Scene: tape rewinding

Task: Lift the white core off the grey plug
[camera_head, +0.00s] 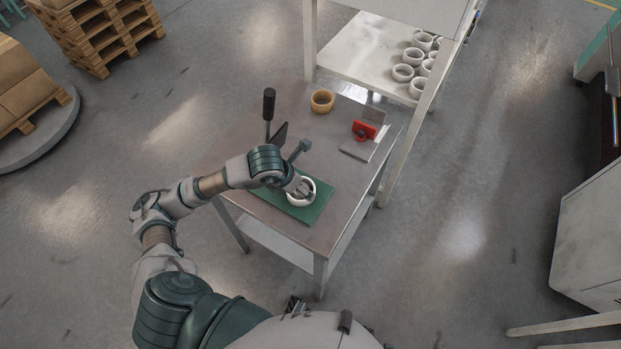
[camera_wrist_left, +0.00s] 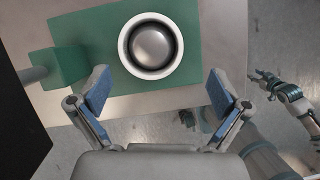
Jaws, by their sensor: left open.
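The white core (camera_head: 293,202) is a white ring on the green mat (camera_head: 322,193) at the near side of the table. In the left wrist view the white core (camera_wrist_left: 125,52) sits around the round grey plug (camera_wrist_left: 151,46), with a dark gap between them. My left gripper (camera_head: 303,190) is over the ring in the head view. In the left wrist view my left gripper (camera_wrist_left: 158,92) is open, its blue-padded fingers apart and empty, with the ring beyond and between them. My right gripper (camera_wrist_left: 262,78) appears small at the right of the wrist view; its fingers are unclear.
A dark upright handle (camera_head: 269,104) stands on the table (camera_head: 240,160) behind my left wrist. A tan ring (camera_head: 322,101) and a red tape holder (camera_head: 364,130) stand farther back. A shelf (camera_head: 360,45) behind holds several white rings. Pallets (camera_head: 100,30) are far left.

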